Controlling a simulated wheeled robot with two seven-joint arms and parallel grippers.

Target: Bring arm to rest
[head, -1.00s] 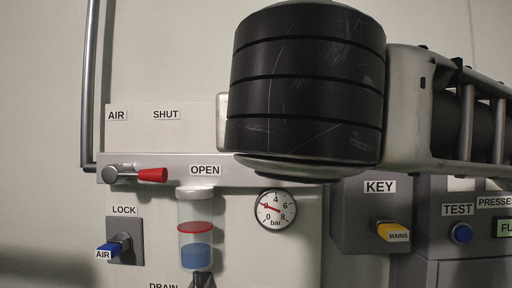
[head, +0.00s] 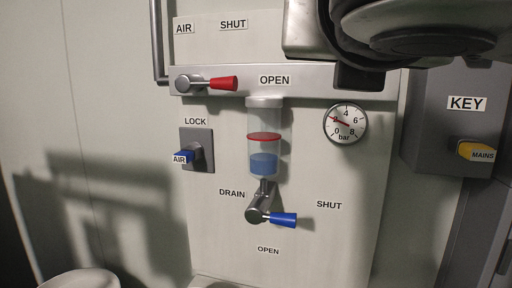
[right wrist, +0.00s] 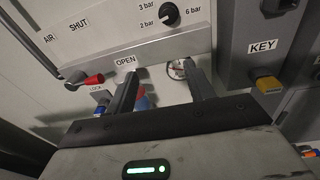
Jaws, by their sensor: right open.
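My right arm (head: 420,35) crosses the top right of the head view, in front of the panel. In the right wrist view my right gripper (right wrist: 163,75) is open and empty, its two fingers apart in front of the panel. The red air handle (head: 223,84) points right, towards the OPEN label; it also shows in the wrist view (right wrist: 94,80). The blue drain handle (head: 283,219) points right, below and left of the SHUT label. My left gripper is not in view.
The pressure gauge (head: 345,124) has its needle near 2 bar. A clear bowl (head: 264,148) holds blue liquid. A blue AIR key (head: 184,157) sits in the lock, and a yellow MAINS key (head: 474,150) sits under KEY. A knob (right wrist: 169,14) stands above the rail.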

